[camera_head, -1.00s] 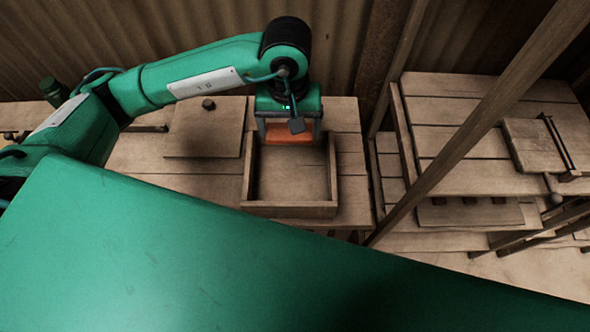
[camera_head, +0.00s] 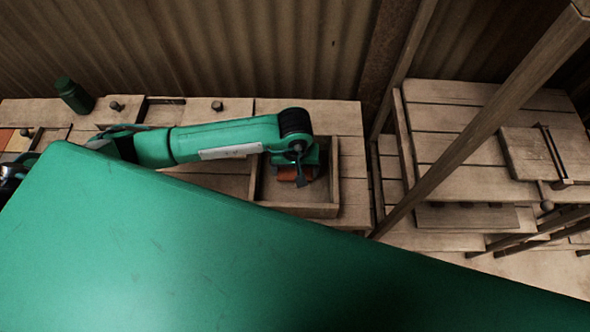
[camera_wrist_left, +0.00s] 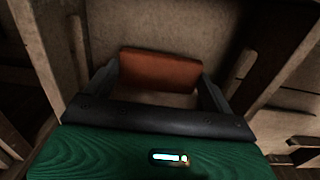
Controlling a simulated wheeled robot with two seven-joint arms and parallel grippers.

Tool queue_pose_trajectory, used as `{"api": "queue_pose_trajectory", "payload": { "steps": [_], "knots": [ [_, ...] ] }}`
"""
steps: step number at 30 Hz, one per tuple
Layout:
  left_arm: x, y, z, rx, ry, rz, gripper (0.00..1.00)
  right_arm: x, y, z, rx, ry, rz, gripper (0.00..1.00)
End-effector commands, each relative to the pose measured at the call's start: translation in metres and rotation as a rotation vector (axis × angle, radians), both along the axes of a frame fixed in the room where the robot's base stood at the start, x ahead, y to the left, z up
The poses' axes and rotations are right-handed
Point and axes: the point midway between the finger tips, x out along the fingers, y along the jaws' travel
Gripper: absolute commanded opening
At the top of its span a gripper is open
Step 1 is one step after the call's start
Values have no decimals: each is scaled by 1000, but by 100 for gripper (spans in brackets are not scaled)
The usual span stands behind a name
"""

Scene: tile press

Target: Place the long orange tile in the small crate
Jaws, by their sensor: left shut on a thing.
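The orange tile (camera_head: 287,174) is held in my left gripper (camera_head: 300,180), over the inside of the small wooden crate (camera_head: 300,209) in the head view. In the left wrist view the orange tile (camera_wrist_left: 160,71) spans between the two fingers of my left gripper (camera_wrist_left: 158,85), with the crate's pale floor (camera_wrist_left: 155,25) behind it. The fingers are shut on the tile. My wrist hides part of the crate's inside, and I cannot tell whether the tile touches the floor. My right gripper is not in view.
A green bottle (camera_head: 74,95) stands at the back left of the wooden table (camera_head: 335,115). A slanting wooden post (camera_head: 470,135) rises right of the crate, before wooden shelving (camera_head: 465,145). A large green surface covers the foreground.

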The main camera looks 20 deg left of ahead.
Motion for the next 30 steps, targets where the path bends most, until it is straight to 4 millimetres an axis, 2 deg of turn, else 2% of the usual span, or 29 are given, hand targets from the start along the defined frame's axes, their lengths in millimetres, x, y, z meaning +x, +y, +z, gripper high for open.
{"api": "queue_pose_trajectory", "payload": {
  "steps": [5, 16, 17, 18, 29, 30],
  "knots": [
    [-1, 0, -22, 1, 2, 1, 62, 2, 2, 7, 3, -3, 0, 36],
    [0, 0, -27, 0, 0, 0, 62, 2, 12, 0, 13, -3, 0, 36],
    [0, 0, -25, 0, 0, 0, 93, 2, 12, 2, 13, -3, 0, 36],
    [0, 0, -25, 1, 0, 0, 100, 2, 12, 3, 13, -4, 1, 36],
    [0, 0, -19, 0, 1, 0, 100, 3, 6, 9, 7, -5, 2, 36],
    [1, 0, -16, -1, -2, -1, 100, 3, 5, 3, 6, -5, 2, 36]
  ]
}}
